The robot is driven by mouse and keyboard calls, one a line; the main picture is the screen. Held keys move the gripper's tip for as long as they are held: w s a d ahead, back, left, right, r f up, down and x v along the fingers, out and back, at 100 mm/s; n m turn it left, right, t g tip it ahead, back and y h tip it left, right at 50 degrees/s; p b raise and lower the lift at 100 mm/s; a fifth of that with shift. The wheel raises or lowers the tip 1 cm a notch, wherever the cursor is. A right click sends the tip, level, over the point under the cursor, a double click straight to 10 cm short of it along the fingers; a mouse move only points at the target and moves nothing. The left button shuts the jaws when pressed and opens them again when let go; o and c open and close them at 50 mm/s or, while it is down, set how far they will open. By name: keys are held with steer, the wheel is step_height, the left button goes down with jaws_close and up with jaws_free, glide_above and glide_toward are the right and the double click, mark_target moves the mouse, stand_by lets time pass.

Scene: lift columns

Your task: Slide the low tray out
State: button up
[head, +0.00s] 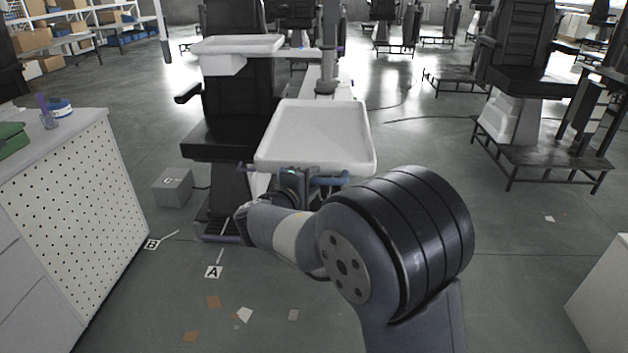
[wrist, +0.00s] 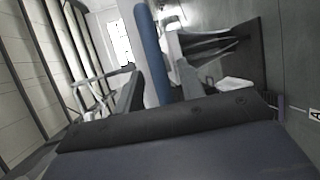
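The low tray (head: 315,135) is a wide white tray with a raised rim, in the middle of the head view, level in front of a black chair. A blue handle bar (head: 332,180) runs below its near edge. My gripper (head: 295,178) is at the left part of this bar, just under the tray's near rim. In the wrist view the blue bar (wrist: 153,55) stands just beyond the gripper's dark body (wrist: 180,140), close to the finger area. My arm and the narrow views hide whether the fingers touch or close around the bar.
A smaller, higher white tray (head: 237,43) sits behind to the left. A grey box (head: 173,187) stands on the floor left of the chair (head: 238,85). A perforated cabinet (head: 75,210) is at the left.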

steer(key=shift+w+d+f, duration=0.1)
steer(key=shift+w+d, duration=0.2)
steer(key=shift+w, duration=0.35)
steer(key=shift+c, duration=0.6)
jaws_close()
